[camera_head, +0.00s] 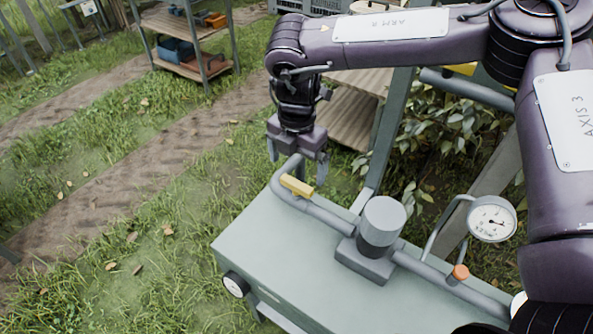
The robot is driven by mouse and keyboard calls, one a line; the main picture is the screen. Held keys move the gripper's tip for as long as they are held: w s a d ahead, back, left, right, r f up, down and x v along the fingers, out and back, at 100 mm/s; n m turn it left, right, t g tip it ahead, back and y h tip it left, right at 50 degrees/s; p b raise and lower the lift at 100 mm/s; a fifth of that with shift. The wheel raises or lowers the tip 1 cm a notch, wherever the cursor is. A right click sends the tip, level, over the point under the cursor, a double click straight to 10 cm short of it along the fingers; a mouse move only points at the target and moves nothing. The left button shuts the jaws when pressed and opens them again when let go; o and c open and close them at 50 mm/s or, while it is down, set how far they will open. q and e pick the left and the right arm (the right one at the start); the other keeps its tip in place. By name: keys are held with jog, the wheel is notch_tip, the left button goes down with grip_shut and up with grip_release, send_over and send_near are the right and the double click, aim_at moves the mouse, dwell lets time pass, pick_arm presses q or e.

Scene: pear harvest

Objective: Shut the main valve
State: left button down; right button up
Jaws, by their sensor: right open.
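A yellow lever handle (296,186) sits on the grey pipe (325,214) near its bent far-left end, above the grey-green bench top. The lever lies roughly along the pipe. I take it for the main valve; no label on it is readable. My right gripper (298,163) points down just behind the lever, at the pipe's bend. Its two fingers are spread wide. I cannot tell whether either finger touches the pipe; the lever shows no grip on it. My left gripper is not in view.
A grey cylindrical unit (381,223) stands mid-pipe on the bench top (290,256). A round gauge (492,219) and an orange knob (459,272) are to its right. A grey post (385,140) rises behind. Shelves (185,40) stand far back; grass lies left.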

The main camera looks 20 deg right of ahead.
aim_at(297, 183)
notch_tip(297, 183, down, 4)
jog(key=shift+f, duration=0.85)
jog(key=c, duration=1)
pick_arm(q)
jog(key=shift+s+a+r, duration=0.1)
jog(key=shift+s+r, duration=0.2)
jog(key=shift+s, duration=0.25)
